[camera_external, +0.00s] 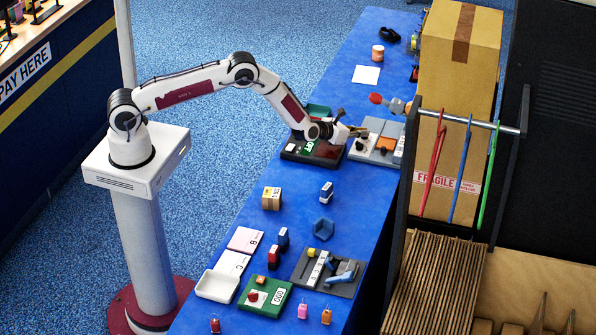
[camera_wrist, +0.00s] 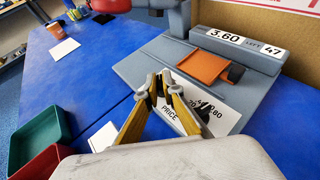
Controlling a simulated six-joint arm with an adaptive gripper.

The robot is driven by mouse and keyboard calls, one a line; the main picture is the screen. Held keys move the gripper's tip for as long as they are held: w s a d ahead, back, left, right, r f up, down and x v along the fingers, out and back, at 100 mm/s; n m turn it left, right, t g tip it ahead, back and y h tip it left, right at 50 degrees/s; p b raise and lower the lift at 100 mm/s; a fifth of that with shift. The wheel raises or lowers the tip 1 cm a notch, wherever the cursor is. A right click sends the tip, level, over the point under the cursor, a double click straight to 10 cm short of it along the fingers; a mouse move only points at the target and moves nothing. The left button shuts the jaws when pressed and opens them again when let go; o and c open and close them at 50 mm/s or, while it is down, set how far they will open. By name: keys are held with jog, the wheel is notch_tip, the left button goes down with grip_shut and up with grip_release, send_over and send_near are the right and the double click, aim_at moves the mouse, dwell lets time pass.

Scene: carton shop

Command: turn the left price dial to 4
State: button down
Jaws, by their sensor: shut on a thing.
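The price station is a grey block with an orange square plate, at the far edge of the blue table in the external view. Its white price label (camera_wrist: 228,117) shows "PRICE" and partly hidden numbers in the wrist view. My gripper (camera_external: 352,130) is over the station's left side. In the wrist view my gripper (camera_wrist: 158,86) has its yellow fingers closed in at the label's left end, on the left price dial, which the fingertips hide. A dark knob (camera_wrist: 206,107) shows on the label right of the fingers. The left dial's setting cannot be read.
Green (camera_wrist: 38,135) and red (camera_wrist: 42,163) trays lie at left in the wrist view. A tall carton (camera_external: 455,110) and a rail with hooks stand behind.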

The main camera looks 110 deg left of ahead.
jog(key=shift+a+r, duration=0.1)
jog(key=shift+r, duration=0.05)
jog(key=c, duration=2.2)
grip_release()
jog(key=shift+s+d, duration=0.1)
jog(key=shift+d, duration=0.15)
jog(key=shift+v, duration=5.8)
